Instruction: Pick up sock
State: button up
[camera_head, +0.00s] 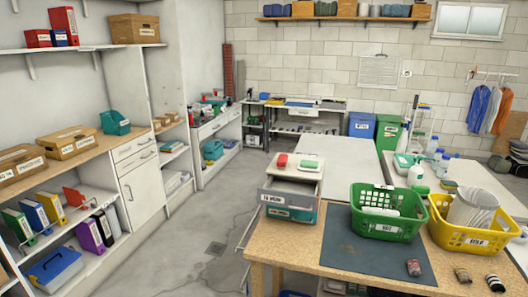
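No sock can be made out with certainty. Two small rolled or bundled items lie on the wooden table (305,262) near its front right. One is a brownish item (462,275), and the other is a dark item with pale bands (495,284). Either could be a sock, but they are too small to tell. A small reddish item (413,267) lies to their left on the dark mat (350,254). A green basket (388,228) and a yellow basket (470,239) stand behind these items, with white contents. My gripper is not in view.
A small drawer unit (290,205) stands at the table's left end. White shelves with binders and boxes line the left wall, with a cabinet (142,190) among them. The grey floor (205,225) between shelves and table is open. A white table (345,160) stands behind.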

aim_at(463, 275)
jog(key=z, duration=1.45)
